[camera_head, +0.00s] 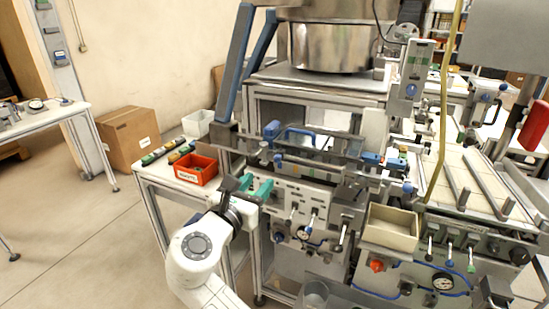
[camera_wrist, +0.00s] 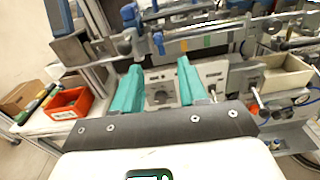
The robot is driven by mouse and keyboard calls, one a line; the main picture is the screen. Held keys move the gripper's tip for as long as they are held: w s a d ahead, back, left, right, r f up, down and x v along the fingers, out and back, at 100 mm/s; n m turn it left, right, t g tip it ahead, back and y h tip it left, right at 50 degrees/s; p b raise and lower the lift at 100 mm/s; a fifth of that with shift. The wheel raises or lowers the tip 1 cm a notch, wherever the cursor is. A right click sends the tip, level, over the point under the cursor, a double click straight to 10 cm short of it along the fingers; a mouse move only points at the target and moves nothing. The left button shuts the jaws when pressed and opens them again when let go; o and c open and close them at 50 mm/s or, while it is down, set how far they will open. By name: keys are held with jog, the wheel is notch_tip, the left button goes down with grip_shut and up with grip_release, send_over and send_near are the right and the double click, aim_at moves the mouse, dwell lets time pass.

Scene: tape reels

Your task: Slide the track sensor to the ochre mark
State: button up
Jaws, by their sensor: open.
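My gripper (camera_wrist: 159,66) has two teal fingers spread apart with nothing between them. In the head view my gripper (camera_head: 258,184) is in front of the machine's front panel, below and near the left part of a horizontal rail. A small blue piece on the rail, which looks like the track sensor (camera_wrist: 158,42), is just beyond the fingertips in the wrist view. It also seems to show in the head view (camera_head: 278,160). On the rail to its right is a small ochre mark (camera_wrist: 183,45), with a green mark (camera_wrist: 207,41) farther right. The sensor and fingers look apart.
A red bin (camera_head: 194,168) stands on the side table to the left. A beige tray (camera_head: 391,228) is mounted on the machine at right. The front panel (camera_head: 300,199) carries levers and knobs close to my fingers. Open floor lies at left.

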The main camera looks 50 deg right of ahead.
aim_at(276, 158)
jog(key=x, duration=0.7)
jog(key=r+p+x, duration=0.1)
jog(key=x, duration=0.2)
jog(key=shift+w+d+f, duration=0.1)
jog(key=shift+w+d, duration=0.15)
jog(key=shift+d, duration=0.05)
grip_shut()
